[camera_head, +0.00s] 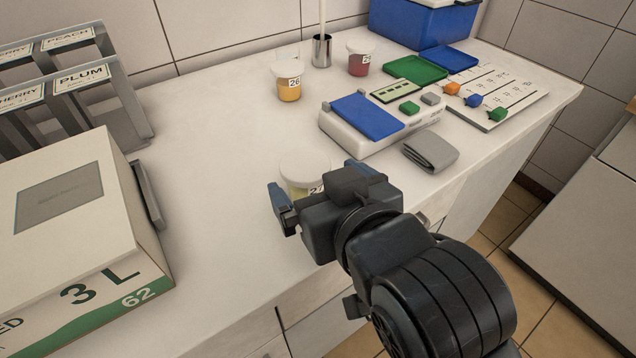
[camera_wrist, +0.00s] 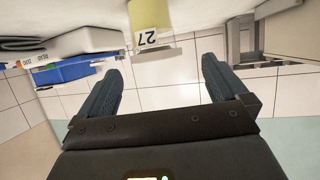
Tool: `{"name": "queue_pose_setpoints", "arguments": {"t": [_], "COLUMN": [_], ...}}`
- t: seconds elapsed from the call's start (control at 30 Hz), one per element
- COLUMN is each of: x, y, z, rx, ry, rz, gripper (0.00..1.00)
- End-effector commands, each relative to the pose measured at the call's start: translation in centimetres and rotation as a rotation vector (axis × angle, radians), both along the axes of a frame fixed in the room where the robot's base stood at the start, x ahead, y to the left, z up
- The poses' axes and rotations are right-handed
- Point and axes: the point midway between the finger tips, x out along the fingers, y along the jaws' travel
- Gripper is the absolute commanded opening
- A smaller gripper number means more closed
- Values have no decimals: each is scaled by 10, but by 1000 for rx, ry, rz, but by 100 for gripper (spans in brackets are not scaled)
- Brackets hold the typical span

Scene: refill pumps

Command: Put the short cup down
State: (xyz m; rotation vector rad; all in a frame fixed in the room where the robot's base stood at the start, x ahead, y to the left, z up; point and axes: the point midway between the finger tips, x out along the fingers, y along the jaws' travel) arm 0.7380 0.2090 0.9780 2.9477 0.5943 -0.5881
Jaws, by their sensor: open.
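A short, wide cup labelled 27 (camera_head: 303,166), with a whitish lid and pale yellow contents, stands on the white counter (camera_head: 215,190). In the head view my gripper hides part of its lower body. The wrist view looks upside down and shows the cup (camera_wrist: 148,20) beyond the fingertips, in line with the gap between them. My gripper (camera_wrist: 161,66) is open, with nothing between its fingers. In the head view one finger shows left of the cup's base; the other finger is mostly hidden.
Behind are yellow cup 26 (camera_head: 289,82), a red cup (camera_head: 360,60) and a metal holder (camera_head: 321,50). A scale with a blue plate (camera_head: 367,116) and a grey folded cloth (camera_head: 431,151) lie right. A 3 L box (camera_head: 70,215) stands left. Counter left of the cup is clear.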

Motion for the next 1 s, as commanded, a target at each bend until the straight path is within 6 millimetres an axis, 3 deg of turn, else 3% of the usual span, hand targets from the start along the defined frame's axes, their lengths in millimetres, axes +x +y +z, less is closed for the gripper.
{"name": "queue_pose_setpoints", "arguments": {"t": [0.53,0.87,1.0], "x": [57,61,61], "y": [17,19,19], "z": [-26,-29,-29], "rx": [0,0,0], "ry": [-1,-1,-1], "rz": [0,0,0], "gripper": [100,99,86]}}
